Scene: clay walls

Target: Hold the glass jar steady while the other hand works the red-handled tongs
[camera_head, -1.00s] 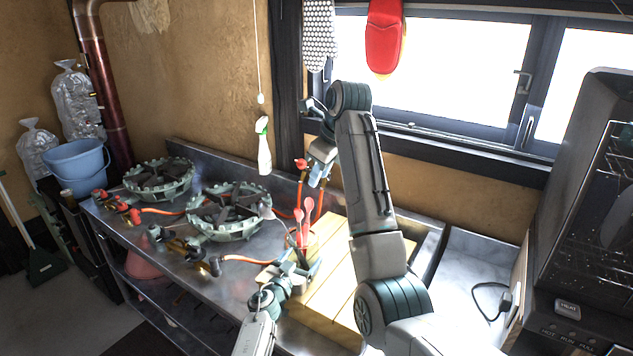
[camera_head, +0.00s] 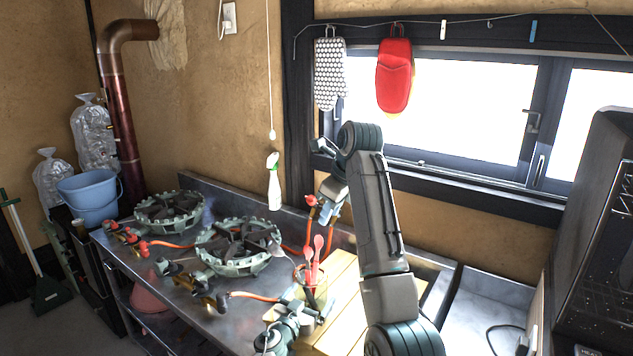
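The glass jar (camera_head: 313,293) stands at the left edge of the wooden board on the steel counter. Two pinkish-red handles (camera_head: 313,252) rise from it. They look like the red-handled tongs, but their lower ends are hidden. My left gripper (camera_head: 305,309) is at the jar's near side, with its dark fingers on either side of the lower jar; it looks shut on it. My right gripper (camera_head: 332,192) hangs pointing down, above and behind the jar, apart from the handles. Its fingertips are small and partly merged with red fittings behind, so I cannot tell its opening.
Two green gas burners (camera_head: 238,248) with orange hoses stand left of the jar. A wooden board (camera_head: 345,285) lies right of it, partly behind my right arm. A spray bottle (camera_head: 273,185) is near the wall. A red mitt (camera_head: 394,78) hangs by the window.

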